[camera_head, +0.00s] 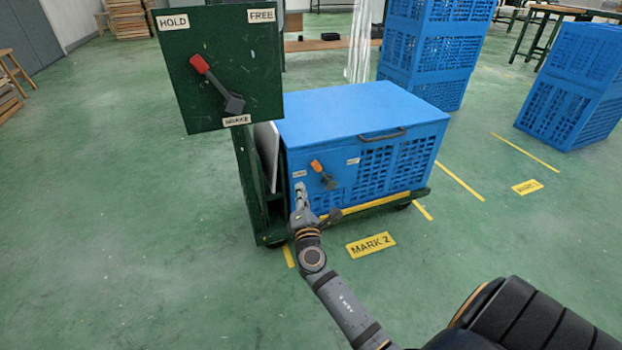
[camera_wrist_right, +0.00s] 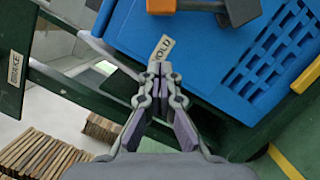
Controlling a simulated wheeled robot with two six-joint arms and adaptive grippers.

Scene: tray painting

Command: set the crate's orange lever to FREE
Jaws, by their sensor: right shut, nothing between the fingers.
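The blue crate (camera_head: 400,150) sits on a green cart, its lid closed. Its lever has an orange handle (camera_head: 317,165) on a dark grey pivot and tilts up and left on the front face. The handle lies between a left label (camera_head: 299,174) and a right label (camera_head: 353,161), both too small to read here. In the right wrist view, the orange handle (camera_wrist_right: 161,6) is cut by the top edge, and the label by my fingertips ends in "OLD". My right gripper (camera_head: 300,188) is shut and empty, below the left label and apart from the handle. My left gripper is out of view.
A green panel (camera_head: 180,105) on the cart's post carries a red lever (camera_head: 203,66) pointing toward HOLD; FREE and BRAKE are its other labels. Blue crates (camera_head: 575,85) stand behind and right. Floor marking MARK 2 (camera_head: 371,244) lies before the cart. Floor at left is clear.

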